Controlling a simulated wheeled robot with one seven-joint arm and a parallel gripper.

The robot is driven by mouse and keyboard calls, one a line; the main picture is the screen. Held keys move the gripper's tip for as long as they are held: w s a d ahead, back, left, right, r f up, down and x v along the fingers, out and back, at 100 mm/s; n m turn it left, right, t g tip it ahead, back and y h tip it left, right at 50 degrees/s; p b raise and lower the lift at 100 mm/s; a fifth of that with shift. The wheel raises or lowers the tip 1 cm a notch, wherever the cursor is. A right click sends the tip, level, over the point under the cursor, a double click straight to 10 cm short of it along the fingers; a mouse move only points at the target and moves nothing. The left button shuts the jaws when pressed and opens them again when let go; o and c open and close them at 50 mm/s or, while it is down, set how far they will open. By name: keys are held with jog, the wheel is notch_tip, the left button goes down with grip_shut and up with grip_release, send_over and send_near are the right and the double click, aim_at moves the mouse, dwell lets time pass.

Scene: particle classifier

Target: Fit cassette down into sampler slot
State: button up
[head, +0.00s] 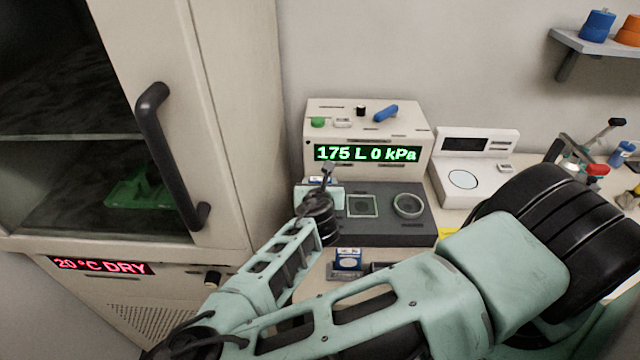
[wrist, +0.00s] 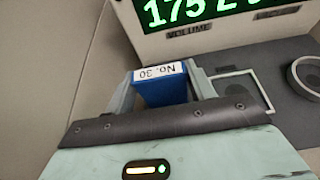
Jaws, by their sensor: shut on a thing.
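A blue cassette (wrist: 160,88) with a white label reading "No. 30" is between the fingers of my gripper (wrist: 162,92), which is shut on it. In the head view my gripper (head: 320,188) is over the left end of the sampler's dark base (head: 385,230), and my wrist hides most of the cassette. The square slot (head: 362,205) lies to the right of my gripper; it also shows in the wrist view (wrist: 240,92), right of the held cassette. The cassette's lower end is hidden, so I cannot tell whether it touches the base.
A round port (head: 408,205) is right of the square slot. The sampler's display (head: 368,153) reads "175 L 0 kPa". Another blue and white item (head: 347,260) stands on the counter in front. A white instrument (head: 470,175) is to the right, a cabinet (head: 235,110) to the left.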

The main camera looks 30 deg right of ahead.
jog(key=shift+f+b, duration=1.45)
jog(key=shift+f, duration=0.45)
dwell(0.4)
jog(key=shift+r+p, duration=1.4)
jog(key=shift+r, duration=0.25)
jog(key=shift+f+b, duration=1.3)
jog(key=shift+f, duration=0.6)
dwell(0.8)
jog(key=o, duration=1.2)
jog(key=shift+c, duration=0.2)
